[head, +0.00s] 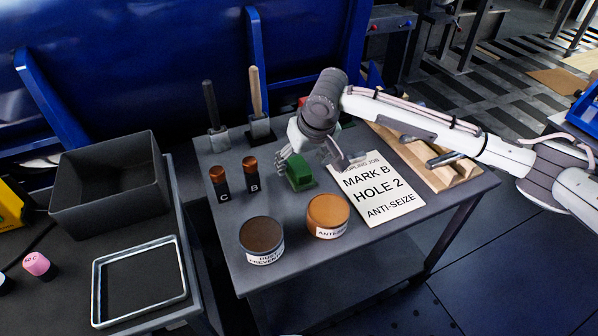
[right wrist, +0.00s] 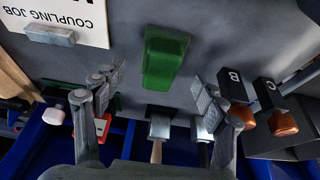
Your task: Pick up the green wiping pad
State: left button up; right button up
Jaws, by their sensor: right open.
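The green wiping pad (head: 300,173) is a small green block on the dark grey table, just under my right gripper (head: 311,161). In the right wrist view the pad (right wrist: 165,58) lies ahead of and between the two spread fingers of that gripper (right wrist: 158,84), apart from both. The right gripper is open and empty. In the head view its fingers partly overlap the pad's surroundings, so the exact height gap is hard to tell. My left gripper is not in view.
Bottles C (head: 220,183) and B (head: 250,174) stand left of the pad. A brown tin (head: 262,236) and an orange tin (head: 328,212) are nearer the front. A white job card (head: 378,190) lies right. Two brushes (head: 256,92) (head: 211,104) stand behind.

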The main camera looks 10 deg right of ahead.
jog(key=x, duration=0.3)
jog(key=shift+w+f, duration=0.1)
jog(key=shift+f, duration=0.25)
jog(key=c, duration=1.4)
jog(key=shift+r, duration=0.85)
notch_tip(320, 180, up, 3)
jog(key=shift+a+f, duration=0.1)
jog(key=s+a+r, duration=0.6)
jog(key=s+a, duration=0.1)
jog(key=a, duration=0.1)
jog(key=m, duration=0.2)
send_near(300, 166)
jog(key=shift+h, duration=0.4)
jog(key=s+d, duration=0.1)
jog(key=s, duration=0.1)
jog(key=s+d, duration=0.1)
jog(key=s, duration=0.2)
jog(key=s+d, duration=0.2)
jog(key=shift+s+d+r, duration=0.1)
jog(key=shift+s+r, duration=0.05)
jog(key=shift+s, duration=0.15)
jog(key=shift+s+d, duration=0.15)
jog(key=shift+d, duration=0.2)
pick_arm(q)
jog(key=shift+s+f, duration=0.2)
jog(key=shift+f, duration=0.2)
pick_arm(e)
jog(key=shift+d+r, duration=0.1)
